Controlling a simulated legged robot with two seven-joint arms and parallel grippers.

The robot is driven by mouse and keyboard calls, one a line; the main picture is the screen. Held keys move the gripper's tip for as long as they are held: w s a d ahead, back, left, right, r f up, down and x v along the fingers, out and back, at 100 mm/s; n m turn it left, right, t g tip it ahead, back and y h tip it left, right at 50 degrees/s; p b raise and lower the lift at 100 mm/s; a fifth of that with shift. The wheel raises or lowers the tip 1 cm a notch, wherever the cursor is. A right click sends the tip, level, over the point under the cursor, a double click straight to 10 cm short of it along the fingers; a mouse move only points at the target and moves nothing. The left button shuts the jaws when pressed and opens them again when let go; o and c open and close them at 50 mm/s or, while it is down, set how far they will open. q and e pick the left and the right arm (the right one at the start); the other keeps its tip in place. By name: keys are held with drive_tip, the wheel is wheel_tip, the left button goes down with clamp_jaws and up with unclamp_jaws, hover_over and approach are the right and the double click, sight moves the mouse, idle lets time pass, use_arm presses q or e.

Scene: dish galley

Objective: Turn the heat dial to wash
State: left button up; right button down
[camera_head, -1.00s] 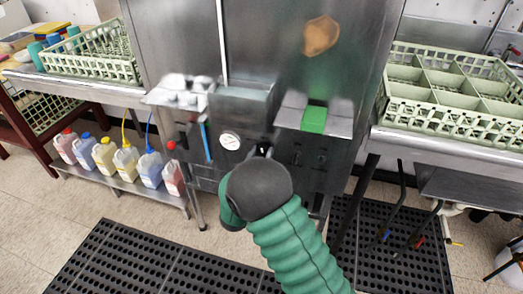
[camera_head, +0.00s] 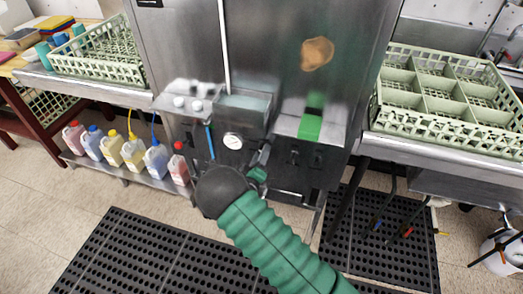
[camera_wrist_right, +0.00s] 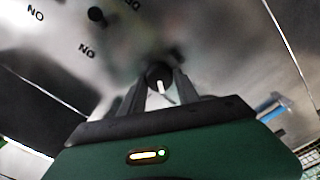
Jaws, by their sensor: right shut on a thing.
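The heat dial (camera_wrist_right: 159,76) is a round black knob with a white pointer line, on the steel front of the dish machine (camera_head: 270,60). In the wrist view it sits between the two dark fingers of my right gripper (camera_wrist_right: 158,88), which is shut on it. The white line lies almost upright in that view. In the head view my right gripper (camera_head: 265,153) is at the machine's control panel, below and right of a round white gauge (camera_head: 233,141). The dial is not clear there, and I cannot read its wash mark. My left gripper is not in view.
Another black switch (camera_wrist_right: 96,15) and printed ON marks show on the panel. Coloured jugs (camera_head: 132,152) stand on a low shelf at left. Green racks (camera_head: 450,95) rest on the counters at both sides. Black mats (camera_head: 130,255) cover the floor.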

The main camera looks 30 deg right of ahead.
drive_tip(key=shift+w+a+n, duration=0.1)
drive_tip(key=shift+n, duration=0.5)
drive_tip(key=c, duration=1.3)
unclamp_jaws()
drive_tip(key=shift+c, duration=0.2)
drive_tip(key=o, duration=0.4)
drive_tip(key=shift+f, duration=0.1)
drive_tip(key=p+v, duration=0.1)
drive_tip(key=v, duration=1.1)
drive_tip(key=shift+p, duration=0.35)
